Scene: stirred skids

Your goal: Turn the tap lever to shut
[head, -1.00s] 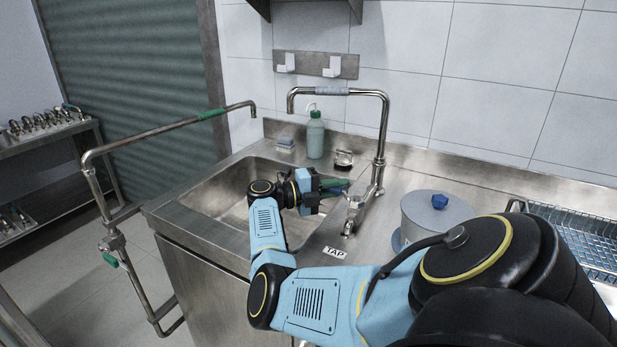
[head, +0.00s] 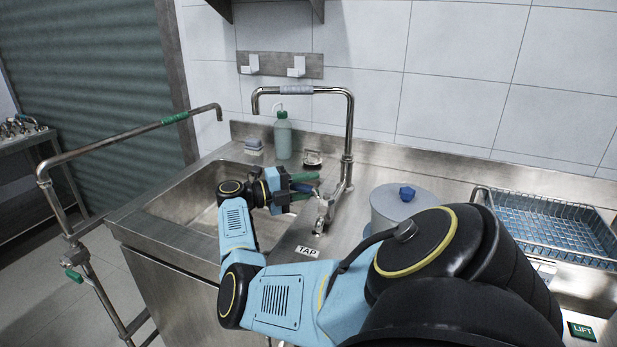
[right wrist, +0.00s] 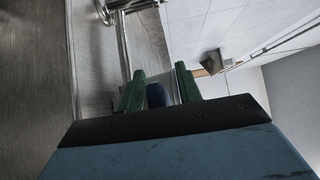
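The steel tap (head: 350,130) stands at the sink's right rear, its spout arching left over the basin. My right gripper (head: 316,184) reaches over the basin's right side, with green fingers pointing right at the tap. In the right wrist view a dark blue piece (right wrist: 157,96), apparently the tap lever's grip, lies between the two fingers, with a narrow gap showing beside it. The fingers look open around it. My left gripper is out of view.
A green bottle (head: 283,138) and a sponge (head: 254,144) stand behind the basin. A grey pot with a blue knob (head: 407,194) stands right of the tap, near my arm. A blue wire rack (head: 550,228) is further right. A pipe stand (head: 110,145) rises at left.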

